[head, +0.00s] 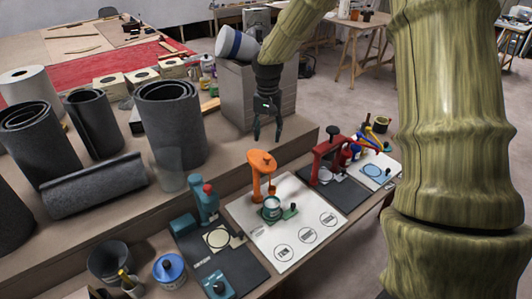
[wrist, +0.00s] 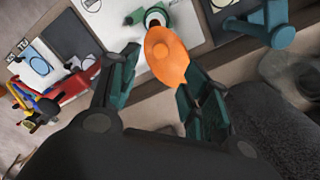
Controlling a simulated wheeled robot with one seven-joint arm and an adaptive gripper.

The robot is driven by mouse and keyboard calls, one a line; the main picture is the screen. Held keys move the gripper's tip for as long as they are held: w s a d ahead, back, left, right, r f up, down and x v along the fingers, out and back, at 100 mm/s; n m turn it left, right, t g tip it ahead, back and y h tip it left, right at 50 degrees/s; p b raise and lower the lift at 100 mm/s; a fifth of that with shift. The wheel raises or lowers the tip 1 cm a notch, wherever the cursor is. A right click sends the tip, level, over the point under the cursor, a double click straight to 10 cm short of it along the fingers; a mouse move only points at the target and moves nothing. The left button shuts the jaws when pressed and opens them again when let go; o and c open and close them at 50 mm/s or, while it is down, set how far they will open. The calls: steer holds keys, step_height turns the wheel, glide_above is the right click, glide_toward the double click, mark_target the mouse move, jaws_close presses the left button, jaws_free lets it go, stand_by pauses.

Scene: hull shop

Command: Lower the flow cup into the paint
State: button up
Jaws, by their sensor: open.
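An orange stand (head: 258,178) with a rounded head stands on a white sheet (head: 306,212). A small open can (head: 271,208) sits below the front of its head; the paint inside is hard to make out. A small orange-brown part hangs above the can, too small to identify surely as the flow cup. My gripper (head: 267,132) is open and empty, pointing down above and behind the orange head, apart from it in the head view. In the wrist view, the orange head (wrist: 166,55) shows between my open fingers (wrist: 160,72), with part of the can (wrist: 155,16) beyond it.
A teal device (head: 205,203) stands left on a dark mat and a red device (head: 328,155) right. Dark rolls (head: 170,125) stand on the raised bench at left, near a clear cylinder (head: 168,170). A grey block (head: 240,95) is behind my gripper.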

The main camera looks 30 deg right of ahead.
mark_target(268, 156)
step_height(268, 156, down, 9)
steer(key=shift+f+p, duration=0.2)
steer(key=shift+p, duration=0.65)
jaws_close()
steer(key=shift+f, duration=0.1)
